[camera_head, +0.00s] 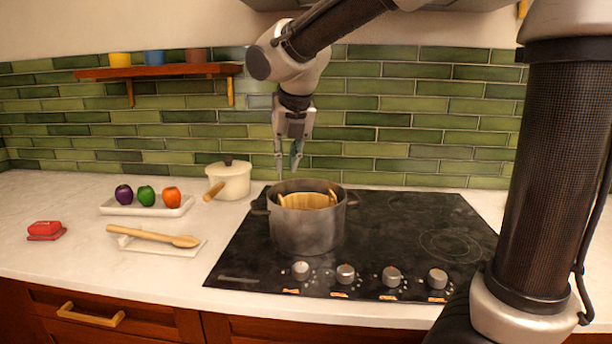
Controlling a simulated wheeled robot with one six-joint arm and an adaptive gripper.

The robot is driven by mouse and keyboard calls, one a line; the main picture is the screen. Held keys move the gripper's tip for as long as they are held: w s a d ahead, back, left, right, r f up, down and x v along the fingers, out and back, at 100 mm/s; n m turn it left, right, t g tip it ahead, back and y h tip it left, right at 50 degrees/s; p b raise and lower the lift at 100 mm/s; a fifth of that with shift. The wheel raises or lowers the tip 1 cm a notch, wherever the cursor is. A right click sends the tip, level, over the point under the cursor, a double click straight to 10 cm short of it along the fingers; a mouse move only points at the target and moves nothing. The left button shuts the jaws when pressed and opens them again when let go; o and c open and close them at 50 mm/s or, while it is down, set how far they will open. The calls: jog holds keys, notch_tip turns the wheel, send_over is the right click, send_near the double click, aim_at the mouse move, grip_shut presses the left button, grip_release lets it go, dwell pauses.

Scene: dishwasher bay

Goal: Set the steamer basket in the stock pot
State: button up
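The grey stock pot (305,233) stands upright at the left of the black cooktop, with a loop handle on each side. The tan steamer basket (308,201) is inside the pot, with its upper part and raised ends showing near the pot's rim. Its lower part is hidden by the pot wall, so I cannot tell how deep it sits. My gripper (288,168) points down above the back left of the pot. Its fingers are spread apart with nothing between them, and it appears clear of the basket.
A cream saucepan (234,181) stands left of the pot, behind a spoon (160,238) on a rest. A white tray (130,208) holds three coloured vegetables. A red object (45,229) lies far left. The cooktop (410,235) is clear to the pot's right.

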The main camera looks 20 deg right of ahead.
jog(key=s+d+f+m, duration=0.2)
jog(key=s+d+m, duration=0.8)
jog(key=m, duration=0.7)
jog(key=s+d+f+m, duration=0.2)
jog(key=s+d+m, duration=0.9)
jog(key=s+m, duration=0.4)
jog(key=m, duration=0.3)
jog(key=shift+f+h, duration=0.3)
jog(key=shift+f, duration=0.05)
